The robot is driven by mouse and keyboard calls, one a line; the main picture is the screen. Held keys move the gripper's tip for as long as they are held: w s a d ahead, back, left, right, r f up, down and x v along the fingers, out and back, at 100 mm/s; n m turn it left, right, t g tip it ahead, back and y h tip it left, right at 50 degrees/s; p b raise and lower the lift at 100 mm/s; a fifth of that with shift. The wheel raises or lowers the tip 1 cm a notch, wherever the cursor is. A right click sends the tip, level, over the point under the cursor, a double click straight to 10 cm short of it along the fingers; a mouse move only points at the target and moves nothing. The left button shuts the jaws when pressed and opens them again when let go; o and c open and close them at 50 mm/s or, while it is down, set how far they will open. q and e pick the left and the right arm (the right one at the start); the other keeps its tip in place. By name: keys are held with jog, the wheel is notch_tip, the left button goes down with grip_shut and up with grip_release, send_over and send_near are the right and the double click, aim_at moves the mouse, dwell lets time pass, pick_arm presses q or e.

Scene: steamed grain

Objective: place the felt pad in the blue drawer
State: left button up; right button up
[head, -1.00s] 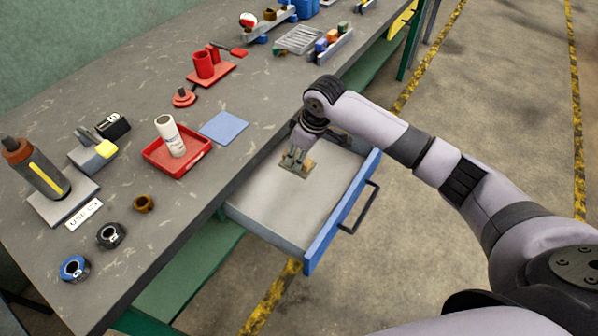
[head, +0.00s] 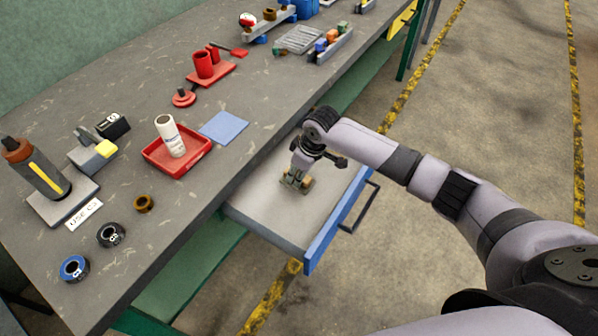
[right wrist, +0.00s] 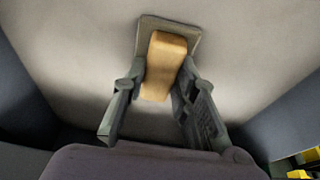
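The blue drawer (head: 337,222) is pulled out from under the bench, with a blue front and a pale grey inside. The felt pad, a flat grey-brown square (right wrist: 190,40) with a wooden block handle (right wrist: 164,66) on it, is inside the drawer area. My right gripper (head: 297,180) reaches down into the drawer, its fingers (right wrist: 160,85) on both sides of the wooden handle and close against it. The pad is at or just above the drawer floor; I cannot tell if it touches. My left gripper is not in view.
The drawer floor around the pad is bare. A black handle (head: 362,208) sticks out in front.

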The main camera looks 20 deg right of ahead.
jog(key=o, duration=0.4)
jog(key=v, duration=1.2)
jog(key=shift+r, duration=0.2)
jog(key=shift+f, duration=0.1)
